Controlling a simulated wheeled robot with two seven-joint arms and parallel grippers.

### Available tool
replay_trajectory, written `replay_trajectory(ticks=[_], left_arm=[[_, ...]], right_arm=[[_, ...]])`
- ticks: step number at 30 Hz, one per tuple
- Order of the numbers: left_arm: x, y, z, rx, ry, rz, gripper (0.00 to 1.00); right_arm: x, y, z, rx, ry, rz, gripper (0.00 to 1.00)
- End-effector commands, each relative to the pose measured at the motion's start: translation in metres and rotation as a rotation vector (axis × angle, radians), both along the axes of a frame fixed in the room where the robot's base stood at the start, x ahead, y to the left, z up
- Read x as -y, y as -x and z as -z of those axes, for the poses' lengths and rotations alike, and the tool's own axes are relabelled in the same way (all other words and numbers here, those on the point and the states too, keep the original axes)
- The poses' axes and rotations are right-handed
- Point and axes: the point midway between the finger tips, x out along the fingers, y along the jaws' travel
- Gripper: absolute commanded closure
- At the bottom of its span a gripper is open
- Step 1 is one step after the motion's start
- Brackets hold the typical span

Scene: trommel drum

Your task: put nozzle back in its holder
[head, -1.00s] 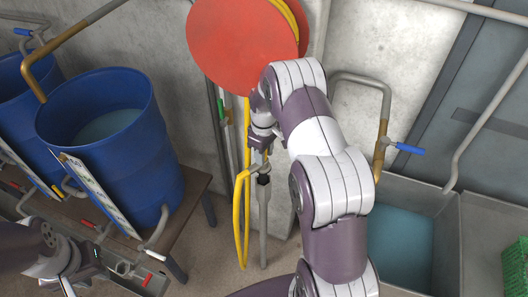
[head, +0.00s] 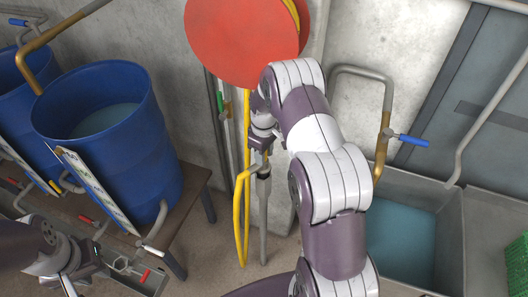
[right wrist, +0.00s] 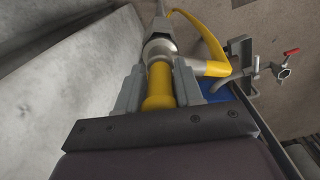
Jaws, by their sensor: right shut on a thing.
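My right gripper (right wrist: 158,85) is shut on the nozzle (right wrist: 158,80), whose yellow barrel lies between the grey fingers in the right wrist view. A grey collar (right wrist: 158,48) and a thin grey pipe lie beyond it, with a yellow branch going right. In the head view my right gripper (head: 262,140) is low on the wall below a red disc, above a grey upright pipe (head: 263,220). The arm partly hides this area. I cannot tell which part is the holder, or whether the nozzle is seated. My left gripper (head: 75,278) is at the lower left, its fingers unclear.
The red disc (head: 240,40) hangs on the wall with a yellow hose (head: 240,215) below. Blue barrels (head: 115,150) stand on a bench at left, with red-handled taps. A sink (head: 405,235) with bluish water and a blue-handled valve (head: 412,140) are at right.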

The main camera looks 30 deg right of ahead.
Motion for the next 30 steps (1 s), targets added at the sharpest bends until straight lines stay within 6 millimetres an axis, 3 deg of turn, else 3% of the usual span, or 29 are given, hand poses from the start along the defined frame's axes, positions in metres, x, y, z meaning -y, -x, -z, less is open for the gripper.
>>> replay_trajectory(ticks=[11,30], left_arm=[[0.000,0.000,0.000,0.000,0.000,0.000,0.72],[0.000,0.000,0.020,0.000,0.000,0.000,0.72]], right_arm=[[0.000,0.000,0.000,0.001,0.000,0.000,1.00],[0.000,-0.001,0.029,0.001,0.000,0.000,1.00]])
